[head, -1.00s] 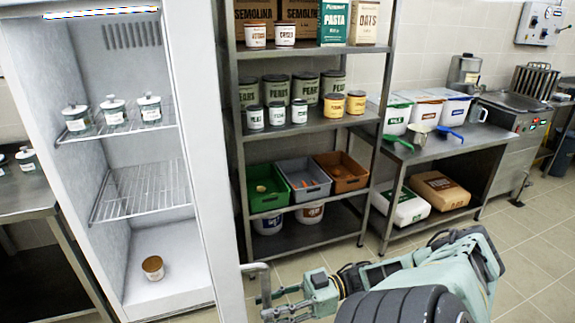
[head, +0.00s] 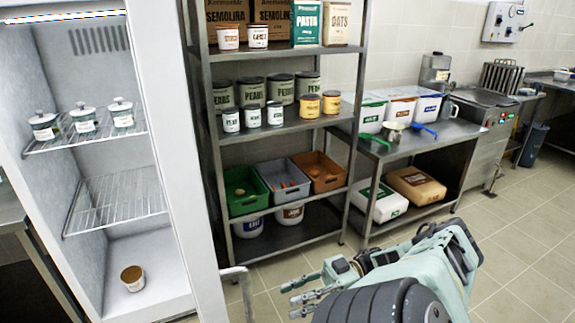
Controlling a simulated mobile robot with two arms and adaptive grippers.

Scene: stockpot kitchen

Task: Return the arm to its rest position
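My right arm comes in from the bottom right of the head view. Its gripper (head: 305,291) points left, low in front of the floor, to the right of the fridge door edge. Its fingers are spread apart with nothing seen between them. My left arm and gripper do not show. The open fridge (head: 185,150) stands at the left. The lower wire shelf (head: 115,199) is bare. A small brown-topped tub (head: 132,278) sits on the fridge floor.
A metal shelf rack (head: 272,133) holds boxes, cans and three bins (head: 246,190). A steel table (head: 425,136) with white tubs (head: 402,106) and sacks (head: 415,186) stands right of it. The tiled floor (head: 500,243) at the right is clear.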

